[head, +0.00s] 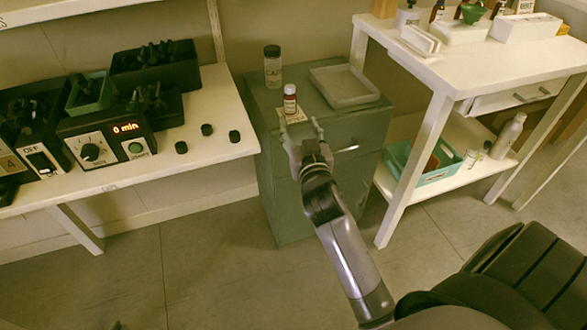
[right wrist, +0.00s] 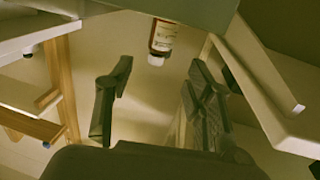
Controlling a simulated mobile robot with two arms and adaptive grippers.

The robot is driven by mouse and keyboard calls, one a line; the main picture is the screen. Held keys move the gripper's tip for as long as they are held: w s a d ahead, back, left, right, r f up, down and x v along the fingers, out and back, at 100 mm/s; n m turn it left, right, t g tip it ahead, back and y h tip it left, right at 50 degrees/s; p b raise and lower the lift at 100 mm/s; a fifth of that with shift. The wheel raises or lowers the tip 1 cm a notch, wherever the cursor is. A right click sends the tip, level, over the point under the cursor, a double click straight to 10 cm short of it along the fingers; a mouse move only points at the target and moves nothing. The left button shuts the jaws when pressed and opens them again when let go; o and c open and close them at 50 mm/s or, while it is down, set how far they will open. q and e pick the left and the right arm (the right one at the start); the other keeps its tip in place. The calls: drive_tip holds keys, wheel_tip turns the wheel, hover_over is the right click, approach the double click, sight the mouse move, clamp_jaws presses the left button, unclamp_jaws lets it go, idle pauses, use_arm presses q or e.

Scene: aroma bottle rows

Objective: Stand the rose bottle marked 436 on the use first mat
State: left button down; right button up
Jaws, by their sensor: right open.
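A small brown bottle (head: 290,104) with a white cap and pale label stands upright on the green cabinet. Its base appears to be on a small cream mat (head: 299,115) near the cabinet's front edge; the print on both is too small to read. My right gripper (head: 304,127) is open and empty, just in front of the bottle and apart from it. In the right wrist view the bottle (right wrist: 163,38) appears upside down, beyond and between the spread fingertips (right wrist: 157,80). My left gripper is not in view.
A clear dark-capped jar (head: 272,67) stands behind the bottle. A shallow grey tray (head: 344,101) lies to its right on the cabinet (head: 265,112). A white table (head: 463,75) with bottles and boxes stands at right. A shelf with a timer unit (head: 105,138) and black bins is at left.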

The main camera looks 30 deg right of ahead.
drive_tip(key=s+a+f+n+g+y, duration=0.6)
drive_tip(key=s+a+f, duration=0.7)
drive_tip(key=s+a, duration=0.3)
drive_tip(key=shift+s+f+n+g+y, duration=0.3)
drive_tip(key=shift+s+g+y, duration=0.5)
drive_tip(key=shift+s+y, duration=0.25)
drive_tip(key=shift+d+f, duration=0.1)
